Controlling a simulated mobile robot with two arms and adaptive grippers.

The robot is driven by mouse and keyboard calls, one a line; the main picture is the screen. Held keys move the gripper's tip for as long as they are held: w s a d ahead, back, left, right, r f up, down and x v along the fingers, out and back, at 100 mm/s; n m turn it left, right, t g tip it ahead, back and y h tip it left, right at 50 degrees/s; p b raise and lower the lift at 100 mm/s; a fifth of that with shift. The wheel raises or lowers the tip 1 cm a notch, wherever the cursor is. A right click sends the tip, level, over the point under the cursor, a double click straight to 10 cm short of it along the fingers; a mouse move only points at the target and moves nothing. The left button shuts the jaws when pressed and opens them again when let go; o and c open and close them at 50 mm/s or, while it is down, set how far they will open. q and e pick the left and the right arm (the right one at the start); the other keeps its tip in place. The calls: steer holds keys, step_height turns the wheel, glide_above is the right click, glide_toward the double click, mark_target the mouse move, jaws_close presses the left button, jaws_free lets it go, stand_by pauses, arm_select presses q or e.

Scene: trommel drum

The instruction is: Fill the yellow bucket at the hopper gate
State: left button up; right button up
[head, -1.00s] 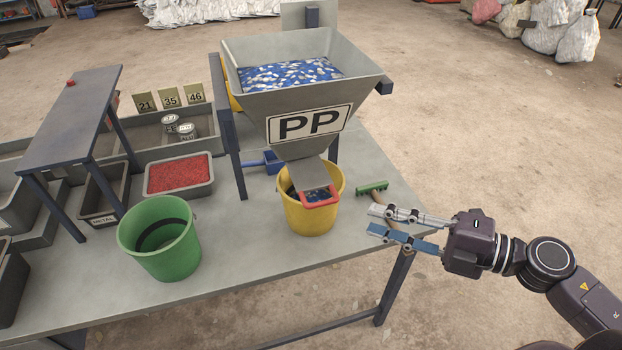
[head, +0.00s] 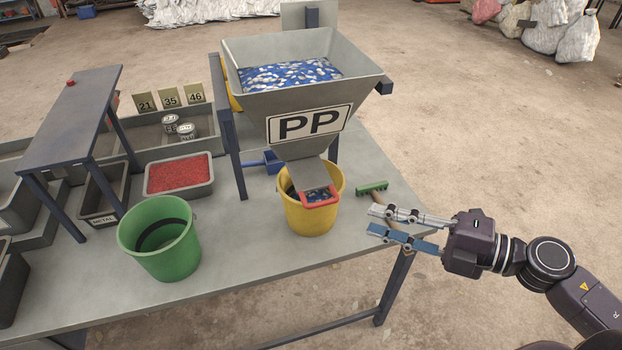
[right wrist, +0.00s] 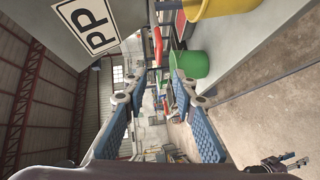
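The yellow bucket (head: 311,216) stands upright on the table under the chute (head: 302,173) of the grey PP hopper (head: 255,106). Blue and white flakes (head: 318,195) show in the bucket's mouth, seen through the red gate handle (head: 320,204); the chute hides much of the inside. The hopper holds blue and white flakes (head: 290,75). My right gripper (head: 371,220) is open and empty, right of the bucket and apart from it. In the right wrist view its fingers (right wrist: 157,80) are spread. My left gripper seems to show small at that view's lower right (right wrist: 290,159); its state is unclear.
A green bucket (head: 175,262) stands left of the yellow one. A green-headed brush (head: 372,187) lies between the yellow bucket and my right gripper. A red-filled tray (head: 150,195), a blue scoop (head: 270,163) and the hopper legs are behind.

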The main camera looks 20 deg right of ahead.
mark_target(322, 203)
steer(key=shift+o, duration=0.2)
steer(key=w+a+n+b, duration=0.1)
steer(key=b, duration=0.1)
steer(key=w+a+f+n+t+y+b, duration=0.1)
steer(key=w+a+b, duration=0.1)
steer(key=w+a+f+n+t+y+b, duration=0.1)
steer(key=b, duration=0.1)
steer(key=shift+w+a+f+b, duration=0.15)
steer(key=shift+w+b, duration=0.2)
steer(key=p+x, duration=0.1)
steer(key=x, duration=0.3)
steer(key=shift+w+a, duration=0.25)
steer(key=shift+p+x, duration=0.35)
steer(key=shift+x, duration=0.4)
steer(key=shift+c, duration=0.2)
jaws_close()
